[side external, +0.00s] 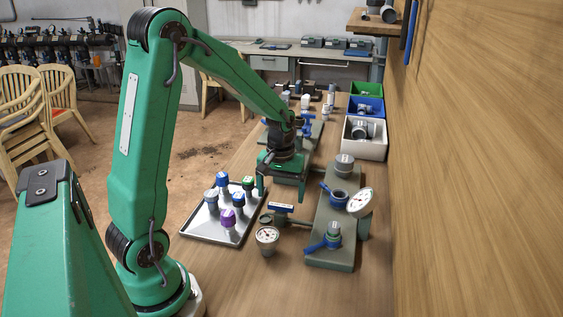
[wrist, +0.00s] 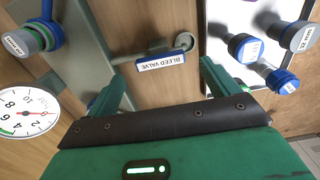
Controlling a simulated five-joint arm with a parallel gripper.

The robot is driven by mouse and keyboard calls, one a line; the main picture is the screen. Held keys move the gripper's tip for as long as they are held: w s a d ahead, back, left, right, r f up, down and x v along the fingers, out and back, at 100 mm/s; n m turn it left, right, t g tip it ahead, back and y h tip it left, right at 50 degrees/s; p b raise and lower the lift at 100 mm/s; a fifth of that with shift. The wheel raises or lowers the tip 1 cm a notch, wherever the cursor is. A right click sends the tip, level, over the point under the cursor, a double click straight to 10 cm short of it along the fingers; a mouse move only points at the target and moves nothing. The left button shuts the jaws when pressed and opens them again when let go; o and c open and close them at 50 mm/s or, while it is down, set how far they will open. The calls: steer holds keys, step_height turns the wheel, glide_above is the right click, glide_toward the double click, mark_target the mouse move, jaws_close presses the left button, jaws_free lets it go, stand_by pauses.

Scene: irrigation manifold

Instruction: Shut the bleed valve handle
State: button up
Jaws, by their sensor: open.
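The bleed valve handle (side external: 281,207) is a short bar with a white label reading BLEED VALVE and blue edges. In the wrist view the handle (wrist: 161,62) lies roughly crosswise in front of my gripper, close to a grey pipe with a round end (wrist: 184,41). My gripper (side external: 282,196) points down above the handle. In the wrist view my gripper (wrist: 161,78) is open, with one green finger on each side of the handle and nothing held. I cannot tell how far the fingertips are above it.
A grey manifold block (side external: 333,258) with blue-handled valves stands on the right, with a dial gauge (side external: 360,201) beside it. Another gauge (side external: 267,236) stands in front. A metal tray (side external: 190,226) with several capped fittings is at left. Bins (side external: 366,148) stand behind.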

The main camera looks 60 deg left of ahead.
mark_target(281, 205)
steer(key=shift+f, duration=1.7)
steer(key=c, duration=1)
